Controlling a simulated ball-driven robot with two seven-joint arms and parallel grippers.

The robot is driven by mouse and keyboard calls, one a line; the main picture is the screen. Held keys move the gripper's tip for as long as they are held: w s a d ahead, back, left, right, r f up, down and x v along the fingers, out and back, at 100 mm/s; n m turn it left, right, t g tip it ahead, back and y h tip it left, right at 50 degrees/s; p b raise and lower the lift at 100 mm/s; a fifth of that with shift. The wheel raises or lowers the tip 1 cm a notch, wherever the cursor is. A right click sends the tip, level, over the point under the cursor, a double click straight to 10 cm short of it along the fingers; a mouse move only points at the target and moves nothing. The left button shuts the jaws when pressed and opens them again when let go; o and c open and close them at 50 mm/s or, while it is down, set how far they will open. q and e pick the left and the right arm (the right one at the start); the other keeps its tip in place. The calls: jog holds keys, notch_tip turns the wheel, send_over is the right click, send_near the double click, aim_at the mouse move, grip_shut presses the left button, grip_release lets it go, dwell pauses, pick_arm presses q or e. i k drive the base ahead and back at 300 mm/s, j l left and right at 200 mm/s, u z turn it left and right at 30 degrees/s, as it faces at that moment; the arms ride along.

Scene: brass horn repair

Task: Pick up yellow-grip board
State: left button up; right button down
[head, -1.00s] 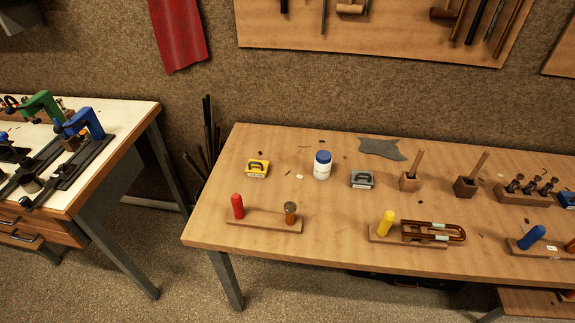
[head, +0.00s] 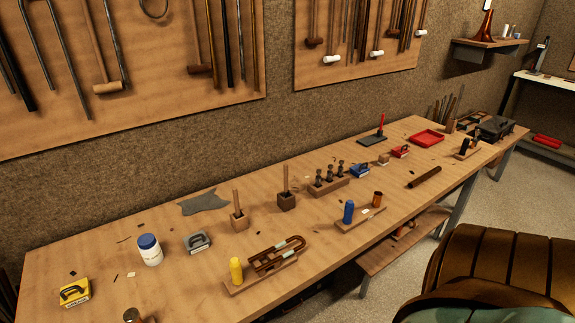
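The yellow-grip board (head: 262,279) lies near the front edge of the long wooden workbench in the head view. It is a narrow wooden strip with an upright yellow grip (head: 236,270) at its left end. A brown U-shaped tube (head: 290,243) and a similar metal piece lie on or against its right part; I cannot tell exactly how they rest. Neither of my grippers shows in the head view.
A blue-grip board (head: 362,219) lies farther right along the workbench (head: 190,290). A white jar (head: 149,250), a grey box (head: 198,242) and a yellow box (head: 74,292) stand to the left. A brown padded seat (head: 500,255) is at lower right, beside open floor.

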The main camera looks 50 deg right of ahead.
aim_at(240, 282)
jog(key=z, duration=1.3)
jog(key=i+l+z, duration=0.15)
jog(key=i+l, duration=0.15)
jog(key=l, duration=0.15)
